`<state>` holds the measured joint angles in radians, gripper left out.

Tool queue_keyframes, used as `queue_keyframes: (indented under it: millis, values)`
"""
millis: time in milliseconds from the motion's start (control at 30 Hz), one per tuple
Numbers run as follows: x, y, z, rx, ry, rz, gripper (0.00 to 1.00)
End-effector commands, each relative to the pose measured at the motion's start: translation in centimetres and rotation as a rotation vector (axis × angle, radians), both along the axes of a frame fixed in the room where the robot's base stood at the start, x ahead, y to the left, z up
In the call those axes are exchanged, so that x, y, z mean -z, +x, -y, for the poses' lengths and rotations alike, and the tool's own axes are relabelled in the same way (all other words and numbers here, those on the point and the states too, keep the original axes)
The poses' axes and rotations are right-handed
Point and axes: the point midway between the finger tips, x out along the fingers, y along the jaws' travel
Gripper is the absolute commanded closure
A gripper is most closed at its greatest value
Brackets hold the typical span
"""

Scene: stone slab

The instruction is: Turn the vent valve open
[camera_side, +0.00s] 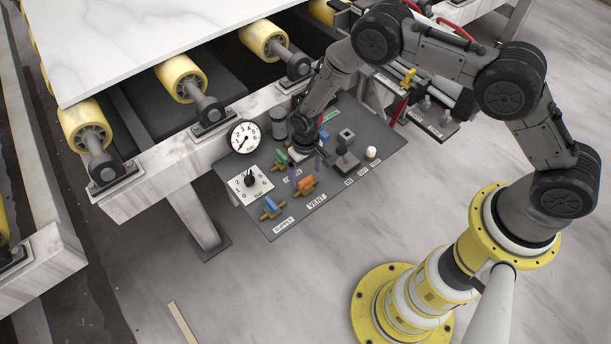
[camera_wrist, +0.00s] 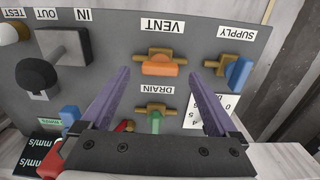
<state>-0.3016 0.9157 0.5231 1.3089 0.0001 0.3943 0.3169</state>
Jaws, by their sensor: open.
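The vent valve, with an orange handle (camera_wrist: 160,69) on a brass body, sits on the grey panel below the VENT label in the wrist view. Its handle appears to lie along the brass body. It also shows in the side view (camera_side: 305,184). My gripper (camera_wrist: 160,76) is open, with its two purple fingers to either side of the orange handle in the wrist view. In the side view my gripper (camera_side: 307,171) hangs over the panel near the vent valve, its fingers pointing down.
The blue supply valve (camera_wrist: 238,72) and green drain valve (camera_wrist: 156,122) are close by, their handles turned across their bodies. A round gauge (camera_side: 243,137), a dial knob (camera_side: 249,181) and a black lever (camera_side: 346,160) also crowd the panel. Rollers carry the stone slab (camera_side: 120,40) behind.

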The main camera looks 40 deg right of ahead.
Motion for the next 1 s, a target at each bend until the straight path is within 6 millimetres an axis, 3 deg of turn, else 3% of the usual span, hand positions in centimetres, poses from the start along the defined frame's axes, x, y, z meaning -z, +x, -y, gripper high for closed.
queue_keyframes:
  millis: [300,500,700,1000]
  values:
    - [-7.1,0.1,0.0,0.001,0.002,0.004,0.05]
    - [-10.1,0.1,0.0,0.001,0.001,0.003,0.05]
    - [-11.3,0.0,0.0,0.001,0.000,0.000,0.05]
    - [-11.4,0.0,0.0,0.001,0.000,0.000,0.05]
